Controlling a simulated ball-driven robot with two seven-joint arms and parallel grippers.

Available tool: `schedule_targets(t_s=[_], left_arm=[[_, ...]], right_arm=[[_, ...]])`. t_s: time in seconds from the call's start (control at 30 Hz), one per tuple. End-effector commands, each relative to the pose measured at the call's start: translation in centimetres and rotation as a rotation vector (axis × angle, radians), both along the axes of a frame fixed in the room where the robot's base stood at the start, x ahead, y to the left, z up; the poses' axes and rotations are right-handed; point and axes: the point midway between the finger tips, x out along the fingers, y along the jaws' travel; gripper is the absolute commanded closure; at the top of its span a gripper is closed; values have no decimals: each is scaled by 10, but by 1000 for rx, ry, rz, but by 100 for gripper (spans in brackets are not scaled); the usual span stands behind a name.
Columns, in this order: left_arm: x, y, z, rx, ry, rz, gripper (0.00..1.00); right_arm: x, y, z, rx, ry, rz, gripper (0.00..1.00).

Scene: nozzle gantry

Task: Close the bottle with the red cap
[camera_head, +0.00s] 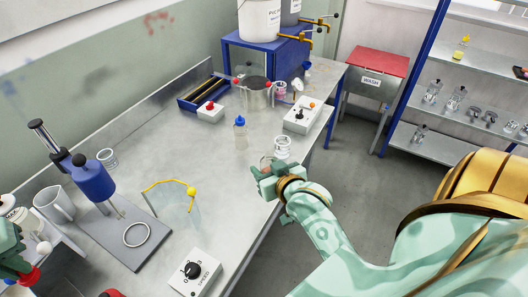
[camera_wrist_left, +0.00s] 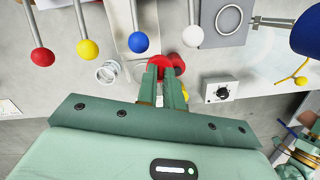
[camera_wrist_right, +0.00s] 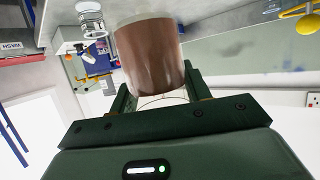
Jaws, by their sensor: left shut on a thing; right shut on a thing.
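My left gripper (camera_head: 22,266) is at the lower left edge of the head view. It is shut on the red cap (camera_head: 30,276), which also shows at the fingertips in the left wrist view (camera_wrist_left: 164,62). My right gripper (camera_head: 268,172) is shut on a bottle (camera_head: 266,161) at the table's right edge. In the right wrist view the bottle (camera_wrist_right: 150,57) is a wide, brownish cylinder between the fingers; its mouth cannot be made out. The cap and bottle are far apart.
A clear glass vessel (camera_head: 282,146) stands just behind the right gripper. A blue-topped bottle (camera_head: 240,132), a pot (camera_head: 257,95) and a switch box (camera_head: 303,117) are farther back. A blue device (camera_head: 92,181) stands at left.

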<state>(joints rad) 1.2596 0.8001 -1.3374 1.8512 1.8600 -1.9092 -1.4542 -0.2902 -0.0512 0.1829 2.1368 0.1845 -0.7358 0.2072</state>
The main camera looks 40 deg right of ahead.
Motion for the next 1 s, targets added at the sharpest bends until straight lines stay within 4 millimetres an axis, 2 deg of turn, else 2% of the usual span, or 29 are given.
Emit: schedule_targets(t_s=[0.3,0.33,0.47,0.83,1.0], left_arm=[[0,0,0,0,0,0,100],[0,0,0,0,0,0,100],[0,0,0,0,0,0,100],[0,0,0,0,0,15,100],[0,0,0,0,0,168,100]], right_arm=[[0,0,1,0,-1,0,79],[0,0,1,0,-1,0,58],[0,0,1,0,-1,0,94],[0,0,1,0,-2,-1,94],[-1,0,-2,0,0,-12,94]])
